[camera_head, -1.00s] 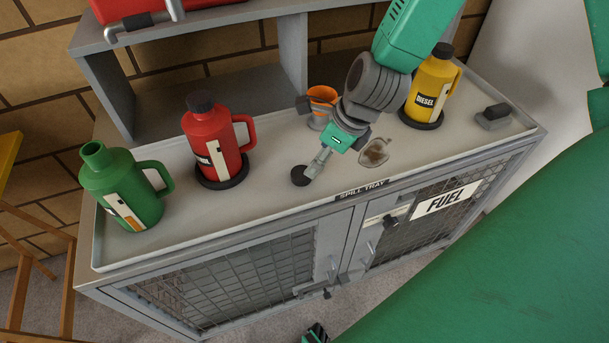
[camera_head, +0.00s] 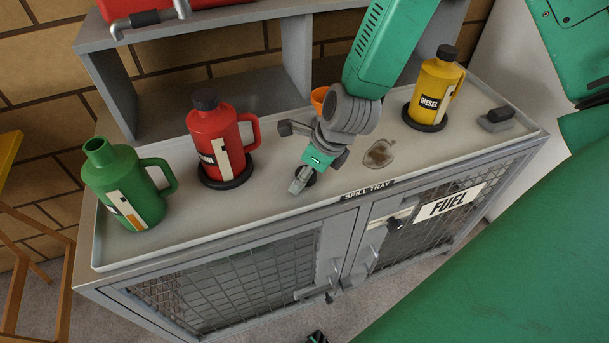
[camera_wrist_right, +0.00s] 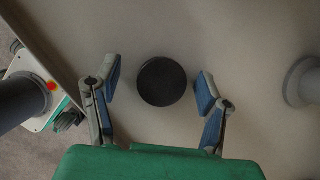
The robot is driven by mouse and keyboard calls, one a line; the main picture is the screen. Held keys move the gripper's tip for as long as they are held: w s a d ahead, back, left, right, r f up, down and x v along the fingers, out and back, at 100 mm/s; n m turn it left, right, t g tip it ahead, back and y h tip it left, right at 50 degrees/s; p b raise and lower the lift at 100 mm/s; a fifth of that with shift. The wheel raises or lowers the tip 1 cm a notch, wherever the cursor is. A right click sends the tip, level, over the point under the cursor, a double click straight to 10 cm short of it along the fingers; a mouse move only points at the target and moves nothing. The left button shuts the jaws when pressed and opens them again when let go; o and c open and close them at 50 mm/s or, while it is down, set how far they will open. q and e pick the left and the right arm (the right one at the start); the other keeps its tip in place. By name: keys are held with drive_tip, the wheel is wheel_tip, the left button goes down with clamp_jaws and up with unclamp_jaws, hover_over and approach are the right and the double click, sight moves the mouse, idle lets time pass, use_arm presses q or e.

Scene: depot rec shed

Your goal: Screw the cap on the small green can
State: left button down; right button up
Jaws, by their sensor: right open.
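The small green can (camera_head: 128,188) stands upright at the left end of the grey spill tray (camera_head: 265,203), its neck open at the top. A round black cap (camera_wrist_right: 162,81) lies on the tray, between the spread fingers of my right gripper (camera_wrist_right: 160,83) in the right wrist view. In the head view my right gripper (camera_head: 292,156) is low over the middle of the tray and hides most of the cap (camera_head: 310,179). The right fingers are open with a gap on each side of the cap.
A red can (camera_head: 217,145) with a black cap stands between the green can and my right gripper. A yellow diesel can (camera_head: 433,90) stands right of my arm. An orange cup (camera_head: 318,98) is partly hidden behind my gripper.

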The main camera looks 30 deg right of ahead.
drive_tip(key=shift+a+r, duration=0.1)
use_arm(q)
drive_tip(key=shift+a, duration=0.2)
